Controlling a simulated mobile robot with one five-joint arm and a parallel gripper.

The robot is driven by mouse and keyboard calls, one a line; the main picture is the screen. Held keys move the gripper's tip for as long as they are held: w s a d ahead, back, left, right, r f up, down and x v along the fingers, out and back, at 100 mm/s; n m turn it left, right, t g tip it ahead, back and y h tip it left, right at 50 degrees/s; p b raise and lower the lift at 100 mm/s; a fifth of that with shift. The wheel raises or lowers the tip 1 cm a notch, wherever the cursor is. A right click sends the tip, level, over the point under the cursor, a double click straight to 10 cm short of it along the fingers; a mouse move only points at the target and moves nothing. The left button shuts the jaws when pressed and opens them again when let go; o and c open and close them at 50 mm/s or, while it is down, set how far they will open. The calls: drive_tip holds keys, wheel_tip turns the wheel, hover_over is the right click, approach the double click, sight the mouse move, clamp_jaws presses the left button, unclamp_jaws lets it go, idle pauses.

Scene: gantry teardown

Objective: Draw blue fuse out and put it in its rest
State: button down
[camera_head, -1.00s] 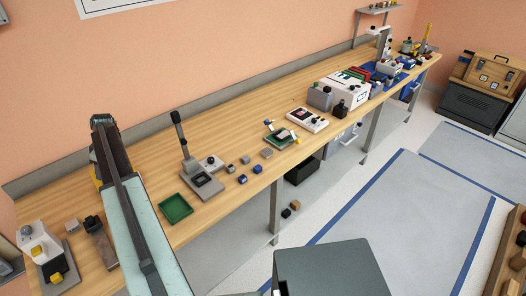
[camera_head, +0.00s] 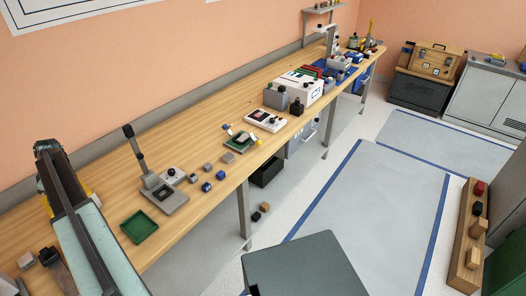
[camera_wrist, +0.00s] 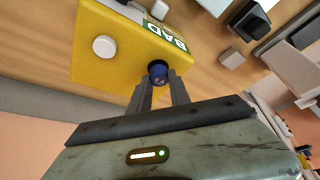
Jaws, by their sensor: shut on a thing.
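The blue fuse (camera_wrist: 158,68) is a small dark-blue round piece with a pale mark, in the wrist view. My gripper (camera_wrist: 159,82) is shut on it, with one grey finger on each side. The fuse is right at the edge of a yellow box (camera_wrist: 120,58) with a green-and-white label reading "BAD". I cannot tell whether the fuse is still seated in it or just in front of it. A white round knob (camera_wrist: 104,46) is on the same box. In the head view, my arm hides the gripper and fuse. I cannot make out the fuse's rest.
The long wooden bench (camera_head: 190,112) carries a green tray (camera_head: 139,226), a grey lever press (camera_head: 163,190), several small blocks and a white unit (camera_head: 294,88). In the wrist view, a black-topped grey block (camera_wrist: 251,22) stands beyond the yellow box. Open floor (camera_head: 360,200) lies right of the bench.

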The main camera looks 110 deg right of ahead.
drive_tip(key=shift+r+p, duration=3.3)
drive_tip(key=shift+r, duration=0.2)
drive_tip(key=shift+f, duration=0.1)
drive_tip(key=shift+f+b, duration=0.55)
drive_tip(key=shift+b, duration=0.15)
